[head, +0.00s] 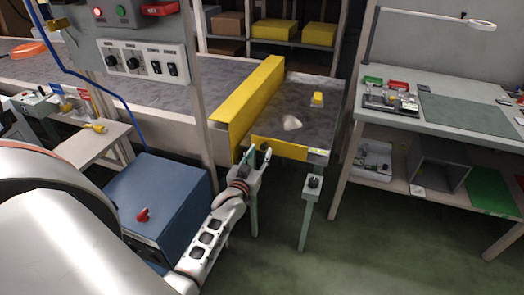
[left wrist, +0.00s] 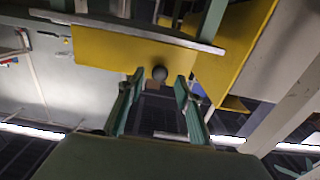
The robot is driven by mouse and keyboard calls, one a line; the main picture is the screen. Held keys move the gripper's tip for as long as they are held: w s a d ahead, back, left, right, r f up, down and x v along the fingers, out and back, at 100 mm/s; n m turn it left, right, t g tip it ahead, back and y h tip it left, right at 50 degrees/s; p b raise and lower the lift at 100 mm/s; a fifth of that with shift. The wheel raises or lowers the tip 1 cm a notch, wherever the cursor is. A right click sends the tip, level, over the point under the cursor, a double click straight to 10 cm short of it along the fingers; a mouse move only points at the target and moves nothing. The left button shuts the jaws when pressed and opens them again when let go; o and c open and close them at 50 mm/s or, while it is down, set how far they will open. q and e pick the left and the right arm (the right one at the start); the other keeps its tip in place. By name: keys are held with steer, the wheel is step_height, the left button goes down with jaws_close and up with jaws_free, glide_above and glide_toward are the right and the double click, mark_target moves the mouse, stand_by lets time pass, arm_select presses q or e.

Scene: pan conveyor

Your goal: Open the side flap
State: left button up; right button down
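The side flap (head: 293,149) is a yellow panel on the near edge of the conveyor's end section. In the left wrist view the yellow flap (left wrist: 115,50) fills the upper middle, with a dark round knob (left wrist: 159,73) near its lower right. My left gripper (head: 259,154) is at the flap's left end in the head view. In the left wrist view my left gripper (left wrist: 159,82) has its two fingers apart, with the knob showing between the tips and a gap on each side. Whether a finger touches the flap cannot be told. My right gripper is not in view.
A long yellow barrier (head: 248,103) crosses the conveyor (head: 262,78). A pale lump (head: 291,123) and a small yellow block (head: 317,99) lie on the end section. A blue cabinet (head: 160,200) stands left of my forearm. A post with a dark knob (head: 314,183) stands right.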

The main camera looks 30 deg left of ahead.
arm_select(q)
steer(key=shift+x, duration=0.85)
steer(key=shift+w, duration=0.3)
